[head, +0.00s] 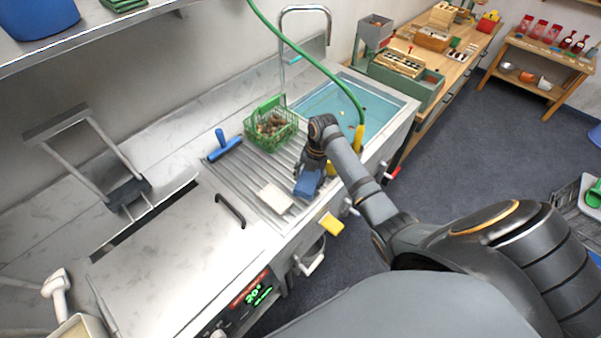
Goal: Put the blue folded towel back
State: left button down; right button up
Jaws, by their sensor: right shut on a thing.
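The blue folded towel (307,184) is in my right gripper (311,170), over the front part of the ribbed metal drainboard (225,172). My right gripper is shut on the towel, and its fingers hide the towel's upper part. I cannot tell whether the towel touches the drainboard. My left gripper is not in view.
A green basket of chestnuts (270,128) stands behind the gripper, with a blue squeegee (224,147) to its left. A cream-coloured block (275,198) lies left of the towel. A water-filled sink (345,103) is at the right. A yellow cloth (331,225) is at the front edge.

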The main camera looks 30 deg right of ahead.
aim_at(301, 174)
jog(key=shift+w+a, duration=0.1)
jog(key=shift+w, duration=0.15)
jog(key=w, duration=0.1)
jog(key=w+a, duration=0.1)
jog(key=shift+w+r+p, duration=0.15)
jog(key=shift+w+p, duration=0.2)
jog(key=shift+p, duration=0.05)
jog(key=shift+w+a+f+p, duration=0.15)
jog(key=shift+f+p, duration=0.2)
jog(key=shift+f, duration=0.75)
jog(key=o, duration=1.2)
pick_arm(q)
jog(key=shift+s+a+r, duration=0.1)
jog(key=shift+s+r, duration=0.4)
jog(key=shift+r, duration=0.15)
pick_arm(e)
jog(key=shift+r, duration=0.15)
